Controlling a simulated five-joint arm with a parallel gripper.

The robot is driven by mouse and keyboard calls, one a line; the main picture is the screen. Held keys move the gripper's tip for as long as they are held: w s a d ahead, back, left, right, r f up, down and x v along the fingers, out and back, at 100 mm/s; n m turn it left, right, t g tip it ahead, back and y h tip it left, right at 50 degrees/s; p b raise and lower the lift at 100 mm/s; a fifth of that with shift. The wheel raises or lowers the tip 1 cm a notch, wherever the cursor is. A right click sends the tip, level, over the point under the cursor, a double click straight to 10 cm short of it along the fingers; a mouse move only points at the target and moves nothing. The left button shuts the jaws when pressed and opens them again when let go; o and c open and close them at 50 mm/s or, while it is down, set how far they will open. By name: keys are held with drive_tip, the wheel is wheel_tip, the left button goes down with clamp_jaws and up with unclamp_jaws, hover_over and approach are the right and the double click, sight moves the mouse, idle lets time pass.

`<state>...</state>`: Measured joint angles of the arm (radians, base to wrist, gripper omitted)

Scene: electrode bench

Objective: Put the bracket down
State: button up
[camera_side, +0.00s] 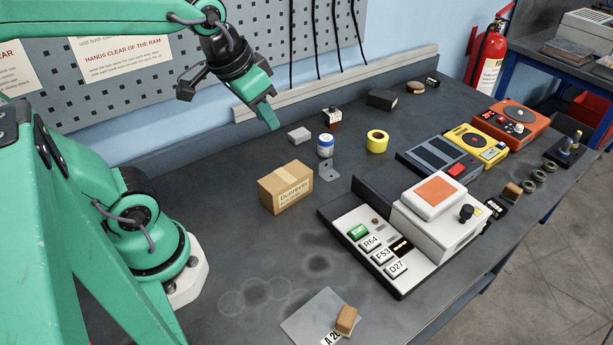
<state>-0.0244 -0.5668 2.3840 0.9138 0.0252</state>
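A small grey metal bracket (328,171) with holes rests on the dark bench top, just right of a cardboard box. One part of it lies flat and one part stands up. My gripper (269,118) is in the air above the back of the bench, up and to the left of the bracket and clear of it. Its green fingers point down and to the right and overlap in this view, so the gap between them cannot be judged. I see nothing held at the fingertips.
The cardboard box (286,187), a white-and-blue jar (325,146), a yellow tape roll (377,141) and a small grey block (299,135) surround the bracket. A white keyed machine (442,222) stands to the right. The bench front-left is mostly clear, beside a grey sheet (309,318).

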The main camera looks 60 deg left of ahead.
drive_tip(key=shift+s+d+f+t, duration=0.1)
drive_tip(key=shift+s+d+t, duration=0.1)
drive_tip(key=shift+s, duration=0.7)
drive_tip(key=shift+s+d+f+t, duration=0.1)
drive_tip(key=shift+s+t, duration=0.1)
drive_tip(key=shift+s, duration=0.65)
